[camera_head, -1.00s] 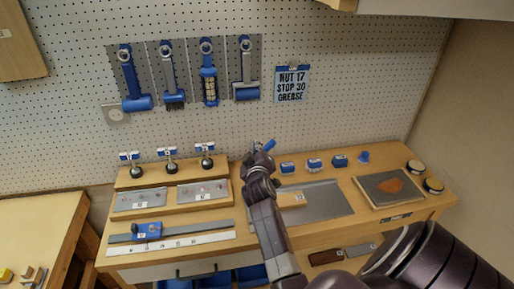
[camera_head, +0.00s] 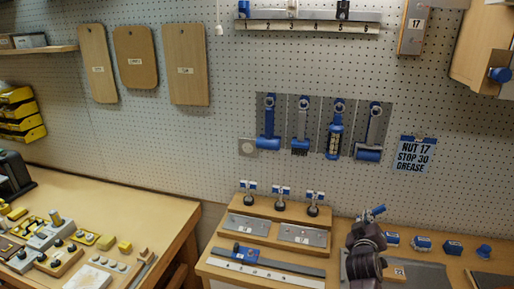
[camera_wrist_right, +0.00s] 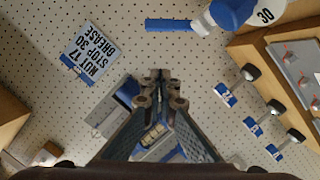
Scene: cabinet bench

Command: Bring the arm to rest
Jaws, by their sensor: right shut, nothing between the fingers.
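My right gripper (camera_head: 366,220) is raised over the back of the right-hand bench. In the right wrist view its two fingers (camera_wrist_right: 160,85) come together at the tips, with nothing between them. A blue-handled part (camera_head: 376,211) shows just beyond the gripper in the head view. My left gripper is not in view.
The bench holds three blue-topped knobs (camera_head: 281,194), a rail with a blue slider (camera_head: 246,254) and several small blue items (camera_head: 422,243). Blue tools (camera_head: 334,135) and a NUT 17 sign (camera_head: 411,154) hang on the pegboard. A second table (camera_head: 165,215) stands left.

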